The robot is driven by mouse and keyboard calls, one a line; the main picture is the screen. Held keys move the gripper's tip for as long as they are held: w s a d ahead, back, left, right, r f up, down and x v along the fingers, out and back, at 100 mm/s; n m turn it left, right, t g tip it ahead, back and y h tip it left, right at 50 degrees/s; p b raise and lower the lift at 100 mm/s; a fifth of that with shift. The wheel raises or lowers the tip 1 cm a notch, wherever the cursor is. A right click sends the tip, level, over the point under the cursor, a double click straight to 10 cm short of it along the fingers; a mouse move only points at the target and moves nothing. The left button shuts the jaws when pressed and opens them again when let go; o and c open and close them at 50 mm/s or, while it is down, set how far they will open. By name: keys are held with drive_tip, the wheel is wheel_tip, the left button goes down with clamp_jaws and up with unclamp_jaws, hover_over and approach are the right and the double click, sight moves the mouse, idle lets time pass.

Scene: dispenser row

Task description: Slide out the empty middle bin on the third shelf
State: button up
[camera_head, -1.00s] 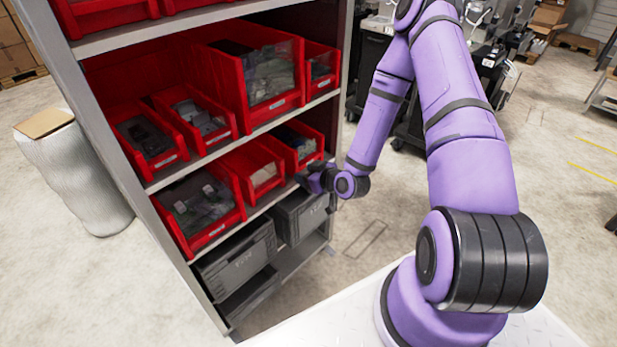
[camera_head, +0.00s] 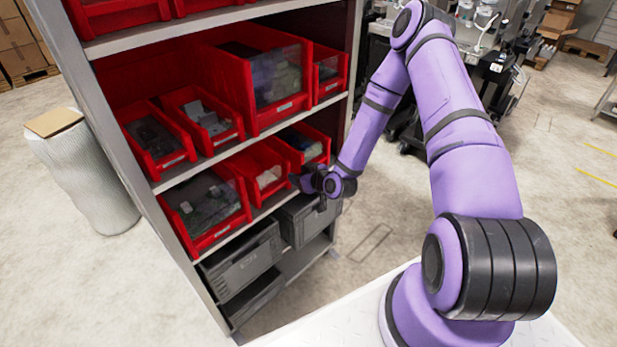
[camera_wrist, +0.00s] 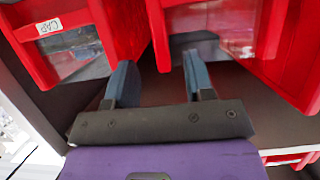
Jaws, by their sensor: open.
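The third shelf down holds a row of red bins with clear front windows. The middle bin (camera_head: 258,172) sits between a wider left bin (camera_head: 207,212) with dark parts and a right bin (camera_head: 303,146). Something pale shows through the middle bin's window; I cannot tell whether it is empty. My gripper (camera_head: 298,182) is in front of the row, by the lower right of the middle bin. In the wrist view my gripper (camera_wrist: 158,72) has its two blue-grey fingers apart, nothing between them. Their tips are close to a red bin with a clear window (camera_wrist: 212,22).
A red bin labelled CAP (camera_wrist: 75,40) is at the upper left of the wrist view. Grey crates (camera_head: 243,262) stand under the shelf edge (camera_head: 235,235). More red bins (camera_head: 262,75) fill the shelf above. Open floor (camera_head: 385,225) lies right of the rack.

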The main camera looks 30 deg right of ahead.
drive_tip(key=shift+x, duration=2.2)
drive_tip(key=shift+c, duration=0.5)
clamp_jaws()
